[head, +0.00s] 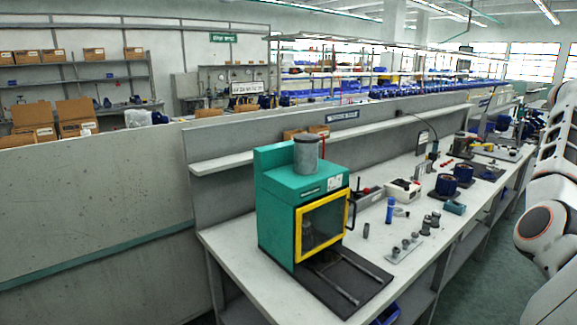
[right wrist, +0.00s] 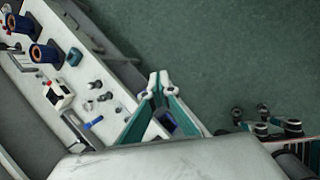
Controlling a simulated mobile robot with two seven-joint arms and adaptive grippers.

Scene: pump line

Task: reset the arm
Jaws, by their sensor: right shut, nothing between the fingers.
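My right arm (head: 553,200) hangs at the right edge of the head view, over the aisle beside the workbench; its gripper is outside that view. In the right wrist view my right gripper (right wrist: 159,84) is shut and empty, its tips together. It is seen against the green floor, with the bench to its left. It appears to touch nothing. My left arm and gripper are not in view.
The workbench (head: 238,250) carries a teal press box (head: 275,210) with a yellow-framed door, a grey cylinder on top, a blue bottle (head: 390,210), a white box (head: 403,190), blue-wound parts (head: 446,184) and several small metal parts.

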